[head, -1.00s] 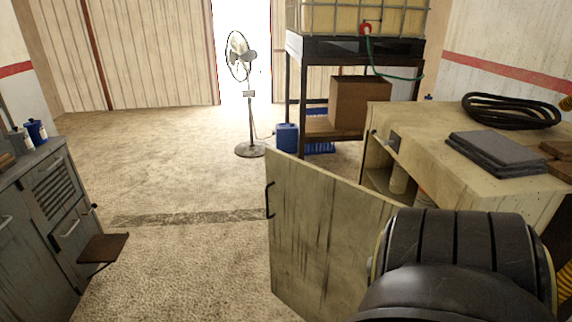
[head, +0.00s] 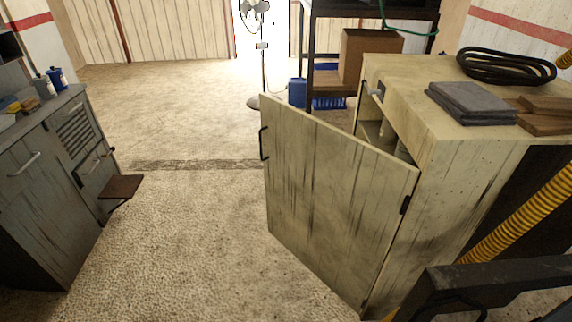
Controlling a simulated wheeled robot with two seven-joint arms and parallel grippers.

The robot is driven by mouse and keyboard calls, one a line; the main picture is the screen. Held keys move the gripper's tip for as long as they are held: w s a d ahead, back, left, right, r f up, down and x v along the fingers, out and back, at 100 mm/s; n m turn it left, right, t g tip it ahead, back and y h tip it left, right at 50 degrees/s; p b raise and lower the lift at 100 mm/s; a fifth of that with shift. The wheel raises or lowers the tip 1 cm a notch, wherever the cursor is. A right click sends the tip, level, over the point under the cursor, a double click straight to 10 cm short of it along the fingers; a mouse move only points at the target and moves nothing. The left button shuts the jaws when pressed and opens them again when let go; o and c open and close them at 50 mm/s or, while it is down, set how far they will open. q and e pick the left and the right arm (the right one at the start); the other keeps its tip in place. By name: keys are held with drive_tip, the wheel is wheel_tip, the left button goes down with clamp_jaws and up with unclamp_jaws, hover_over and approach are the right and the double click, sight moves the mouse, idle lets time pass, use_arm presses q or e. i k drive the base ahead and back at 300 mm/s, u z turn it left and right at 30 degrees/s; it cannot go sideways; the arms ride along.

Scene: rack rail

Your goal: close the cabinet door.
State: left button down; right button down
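The wooden cabinet (head: 460,190) stands at the right in the head view. Its door (head: 335,190) stands open, swung out toward the left on a dark hinge at its right edge. A dark bar handle (head: 264,143) is on the door's left edge. Part of the cabinet's inside shows behind the door, and the door hides the rest. Neither of my grippers is in the head view. A dark bar at the bottom right partly covers the cabinet's lower side.
A grey metal cabinet (head: 60,190) with a small brown shelf (head: 121,188) stands at the left. Folded grey cloths (head: 470,103) and a black coiled hose (head: 506,66) lie on the wooden cabinet. The floor (head: 180,235) between the cabinets is clear. A fan stands at the back.

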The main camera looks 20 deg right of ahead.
sight(337, 201)
drive_tip(key=z, duration=0.35)
drive_tip(key=i, duration=1.8)
drive_tip(key=u, duration=0.25)
